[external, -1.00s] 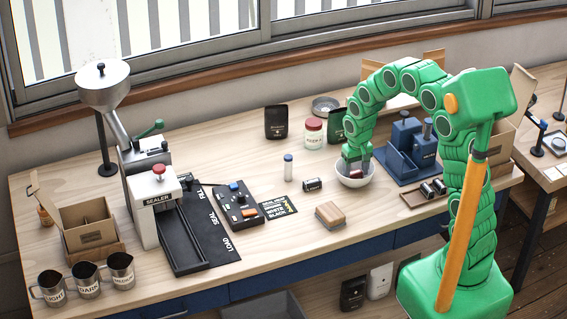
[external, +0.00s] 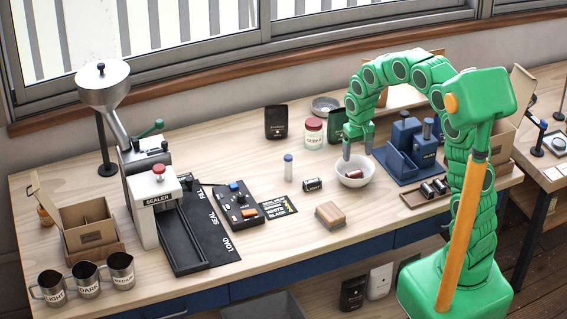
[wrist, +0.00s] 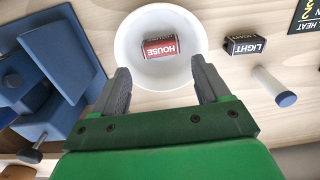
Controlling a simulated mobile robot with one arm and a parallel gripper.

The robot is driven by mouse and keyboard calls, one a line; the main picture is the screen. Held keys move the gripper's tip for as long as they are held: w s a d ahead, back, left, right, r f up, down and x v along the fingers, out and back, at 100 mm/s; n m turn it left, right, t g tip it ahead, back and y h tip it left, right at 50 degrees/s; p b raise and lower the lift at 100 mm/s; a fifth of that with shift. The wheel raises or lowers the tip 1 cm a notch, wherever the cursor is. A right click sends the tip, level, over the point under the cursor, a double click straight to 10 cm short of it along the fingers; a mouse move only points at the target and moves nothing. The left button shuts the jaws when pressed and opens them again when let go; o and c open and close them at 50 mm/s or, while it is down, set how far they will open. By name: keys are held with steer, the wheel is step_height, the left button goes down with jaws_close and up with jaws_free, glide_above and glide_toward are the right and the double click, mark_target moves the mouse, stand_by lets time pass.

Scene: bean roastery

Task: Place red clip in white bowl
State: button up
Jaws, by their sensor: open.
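The red clip (wrist: 160,48), labelled HOUSE, lies inside the white bowl (wrist: 128,62). In the external view the red clip (external: 354,174) shows on the bottom of the white bowl (external: 356,183), which stands on the bench. My gripper (external: 358,153) is raised above the bowl with its fingers apart and nothing between them. In the wrist view my gripper (wrist: 162,88) is open over the near side of the bowl, and the clip lies beyond the fingertips.
A black LIGHT clip (external: 312,184) lies left of the bowl, near a blue-capped vial (external: 288,167). A blue fixture (external: 396,165) stands close right of the bowl. A wooden block (external: 330,215) lies in front. A red-lidded jar (external: 313,133) stands behind.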

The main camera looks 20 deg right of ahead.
steer(key=s+d+r, duration=0.5)
steer(key=s+r, duration=0.3)
steer(key=s, duration=0.1)
steer(key=s+d+r+g, duration=0.1)
steer(key=s+d, duration=0.2)
steer(key=s, duration=1)
steer(key=s+d+r, duration=0.1)
steer(key=s+d, duration=0.3)
steer(key=s, duration=0.9)
steer(key=shift+s+g, duration=0.25)
steer(key=shift+g, duration=0.15)
